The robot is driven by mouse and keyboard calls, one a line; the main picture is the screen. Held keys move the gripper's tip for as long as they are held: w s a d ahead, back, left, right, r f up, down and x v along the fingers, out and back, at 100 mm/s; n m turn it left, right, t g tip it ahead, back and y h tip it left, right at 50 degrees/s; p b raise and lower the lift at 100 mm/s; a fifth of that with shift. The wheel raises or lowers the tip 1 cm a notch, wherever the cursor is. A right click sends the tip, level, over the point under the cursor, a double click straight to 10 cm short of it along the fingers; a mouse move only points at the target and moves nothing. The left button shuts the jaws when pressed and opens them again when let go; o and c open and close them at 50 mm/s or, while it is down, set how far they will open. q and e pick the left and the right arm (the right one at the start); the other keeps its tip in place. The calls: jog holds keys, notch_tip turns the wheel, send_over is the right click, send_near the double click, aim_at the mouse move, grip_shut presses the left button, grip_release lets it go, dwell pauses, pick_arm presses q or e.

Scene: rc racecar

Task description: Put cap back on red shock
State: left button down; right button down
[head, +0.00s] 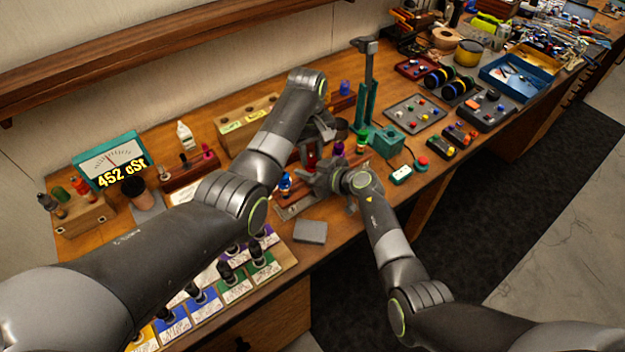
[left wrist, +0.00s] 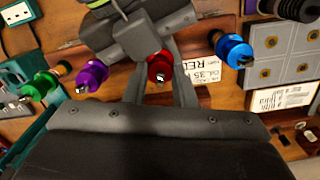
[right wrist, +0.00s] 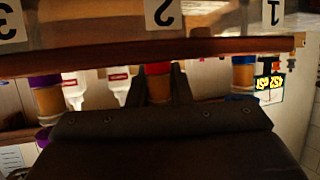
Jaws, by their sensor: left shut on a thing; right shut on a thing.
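The red shock (right wrist: 158,69) stands in a wooden rack. In the upside-down right wrist view its red collar and amber body (right wrist: 158,88) show between my right gripper's fingers (right wrist: 160,85), which are shut on the body from the side. In the left wrist view a red cap (left wrist: 159,66) sits between my left gripper's fingers (left wrist: 162,85), which are shut on it. The cap is in line with the shock; whether it touches or is seated is hidden. In the head view the left gripper (head: 312,150) is above the right gripper (head: 325,180), and a little red shows between them.
A blue shock (left wrist: 233,50), a purple shock (left wrist: 92,76) and a green shock (left wrist: 40,87) stand close on either side. A teal press (head: 367,100) stands behind right. A grey block (head: 311,231) lies near the front edge. A gauge (head: 110,158) reads 452 cSt.

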pick_arm(q)
jog(key=c, duration=1.2)
grip_release()
jog(key=shift+a+r, duration=0.1)
jog(key=shift+r, duration=2.15)
jog(key=o, duration=0.6)
jog(key=shift+c, duration=0.2)
jog(key=shift+r, duration=0.1)
notch_tip(320, 180, up, 7)
jog(key=shift+w+r, duration=0.15)
jog(key=shift+w, duration=0.05)
